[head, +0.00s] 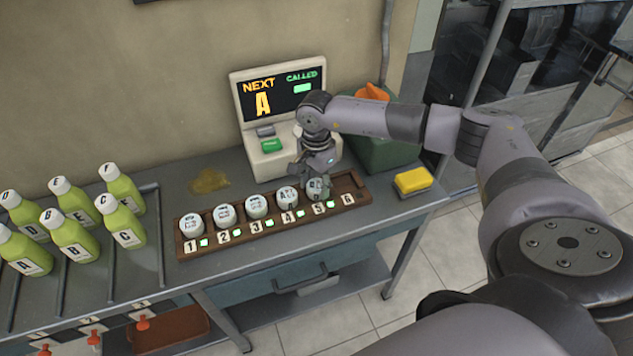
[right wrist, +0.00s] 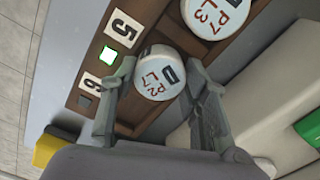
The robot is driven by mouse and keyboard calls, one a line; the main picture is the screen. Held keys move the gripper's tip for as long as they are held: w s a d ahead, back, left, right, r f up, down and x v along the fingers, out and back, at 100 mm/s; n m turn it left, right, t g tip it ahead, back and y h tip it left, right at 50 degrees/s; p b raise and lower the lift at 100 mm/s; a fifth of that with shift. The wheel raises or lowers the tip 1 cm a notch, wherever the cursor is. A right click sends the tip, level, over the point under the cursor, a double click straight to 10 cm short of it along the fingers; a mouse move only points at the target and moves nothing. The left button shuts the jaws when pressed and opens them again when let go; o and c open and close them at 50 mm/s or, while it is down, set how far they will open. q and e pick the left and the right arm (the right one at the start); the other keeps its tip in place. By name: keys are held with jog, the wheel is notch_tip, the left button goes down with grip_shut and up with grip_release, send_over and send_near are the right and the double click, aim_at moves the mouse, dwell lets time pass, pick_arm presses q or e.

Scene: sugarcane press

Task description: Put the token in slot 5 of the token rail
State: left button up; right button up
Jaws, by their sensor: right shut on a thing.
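The token rail (head: 262,232) is a brown wooden tray with numbered places 1 to 6 on the counter. A white round token (right wrist: 160,72), marked D P2 L7, is at place 5; in the head view it is partly hidden under my right gripper (head: 317,181). In the right wrist view my right gripper (right wrist: 157,108) has its fingers on either side of this token, shut on it. The token looks upright and in the rail; its underside is hidden. Slot 5's light (right wrist: 118,57) is green. My left gripper is not in view.
Other white tokens fill places 1 to 4, including the neighbouring one (right wrist: 212,12). Place 6 (head: 348,199) is empty and its light is dark. A display machine (head: 280,110) stands behind the rail. A yellow sponge (head: 412,181) lies right; green bottles (head: 122,220) stand left.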

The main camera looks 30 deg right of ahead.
aim_at(316, 185)
jog(key=shift+f, duration=0.1)
jog(key=o, duration=1.1)
jog(key=shift+r, duration=0.25)
notch_tip(316, 185, up, 12)
jog(key=b, duration=0.2)
jog(key=shift+f, duration=0.1)
